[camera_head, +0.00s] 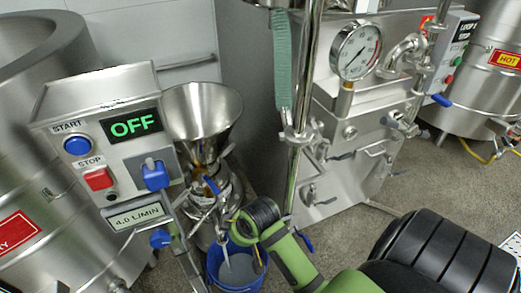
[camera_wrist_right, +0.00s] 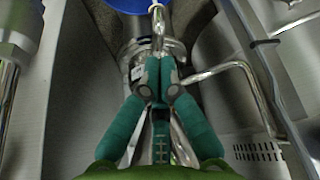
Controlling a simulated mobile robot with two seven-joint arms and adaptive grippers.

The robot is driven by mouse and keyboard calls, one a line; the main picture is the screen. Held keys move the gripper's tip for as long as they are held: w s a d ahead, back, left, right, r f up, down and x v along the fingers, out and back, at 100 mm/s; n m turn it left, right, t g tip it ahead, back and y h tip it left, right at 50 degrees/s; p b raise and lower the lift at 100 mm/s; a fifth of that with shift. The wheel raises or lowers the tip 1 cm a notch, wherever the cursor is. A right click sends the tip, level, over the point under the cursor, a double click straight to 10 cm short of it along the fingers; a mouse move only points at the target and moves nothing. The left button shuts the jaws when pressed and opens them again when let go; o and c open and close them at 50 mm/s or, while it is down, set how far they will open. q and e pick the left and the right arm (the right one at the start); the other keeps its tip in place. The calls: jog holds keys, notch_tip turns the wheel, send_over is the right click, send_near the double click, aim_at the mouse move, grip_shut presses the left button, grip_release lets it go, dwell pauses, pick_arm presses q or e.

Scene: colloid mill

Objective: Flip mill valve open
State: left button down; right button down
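The mill stands at the left centre of the head view, with a steel hopper (camera_head: 203,112) on top. A small blue valve handle (camera_head: 211,184) shows on the mill body below the hopper. My right gripper (camera_wrist_right: 157,62) is shut in the wrist view, its teal fingers together with nothing visible between them. A thin steel pipe (camera_wrist_right: 158,25) lies just beyond the fingertips; I cannot tell whether they touch it. In the head view my green and black right arm reaches in beside the mill, hiding part of its lower right side. My left gripper is not in view.
A control panel (camera_head: 88,122) reading OFF stands left of the mill. A blue bucket (camera_head: 236,274) is under the mill's outlet. An upright steel pipe (camera_head: 301,100) and a skid with a gauge (camera_head: 355,50) stand to the right. Steel tanks flank the scene.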

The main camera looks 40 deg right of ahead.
jog(key=s+a+g, duration=0.1)
jog(key=s+a, duration=0.1)
jog(key=s, duration=1)
jog(key=shift+s+a+r+m, duration=0.2)
jog(key=shift+s+a+m, duration=0.1)
jog(key=shift+a, duration=0.05)
